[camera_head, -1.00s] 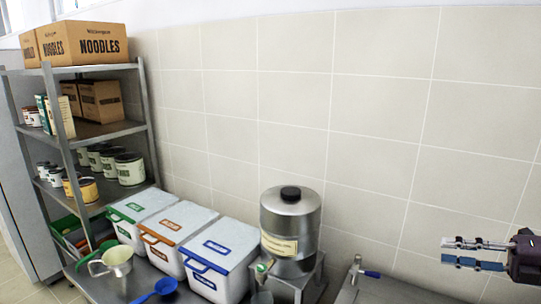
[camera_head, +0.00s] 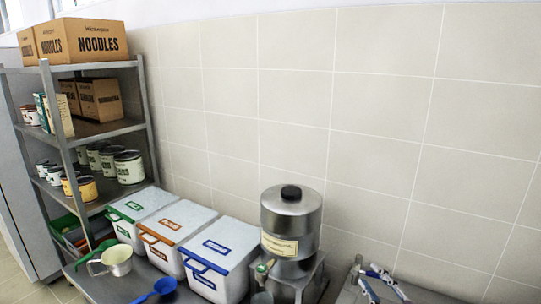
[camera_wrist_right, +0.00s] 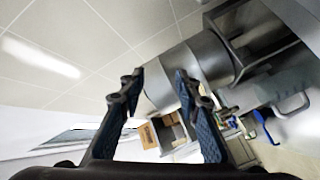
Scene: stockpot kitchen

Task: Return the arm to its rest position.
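My right gripper (camera_head: 372,279) shows at the lower right of the head view, near the bottom edge. Its two fingers with blue pads are apart. In the right wrist view the fingers of my right gripper (camera_wrist_right: 159,78) are spread with nothing held between the pads. The gripper stands by the small metal tap (camera_head: 354,270), right of the steel dispenser; I cannot tell whether they touch. The rest of the right arm is below the frame in the head view. My left gripper is in neither view.
A steel dispenser (camera_head: 290,220) with a black knob stands on a metal stand (camera_head: 312,280). Three white lidded bins (camera_head: 225,250) and a blue scoop (camera_head: 160,289) sit left of it. A shelf rack (camera_head: 98,130) holds cans and noodle boxes (camera_head: 82,40). The tiled wall is bare.

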